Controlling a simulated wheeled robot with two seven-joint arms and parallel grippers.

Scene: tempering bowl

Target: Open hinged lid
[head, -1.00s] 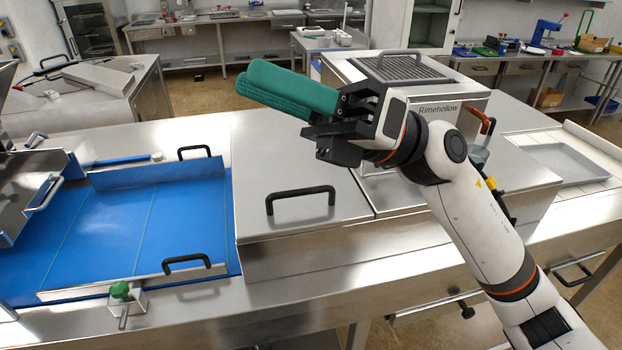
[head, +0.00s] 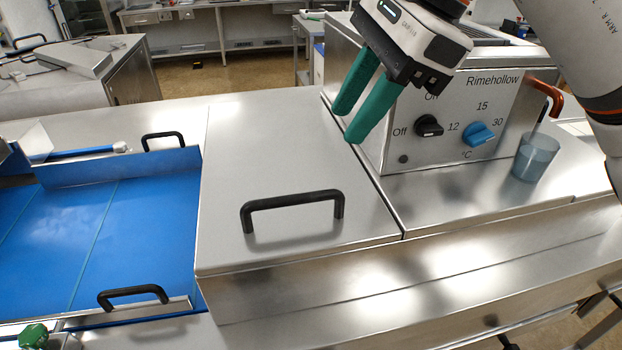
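The hinged lid (head: 290,165) is a flat steel panel in the middle of the counter, lying shut. Its black bar handle (head: 292,200) stands up near the front edge. My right gripper (head: 360,125) points down above the lid's right rear part, with its two green fingers a gap apart and nothing between them. It is behind and to the right of the handle, not touching it.
A steel unit marked Rimehollow (head: 468,115) with black and blue knobs stands right of the lid. A clear cup (head: 535,157) sits under its copper spout (head: 547,93). A blue bed (head: 110,230) with black handles lies left.

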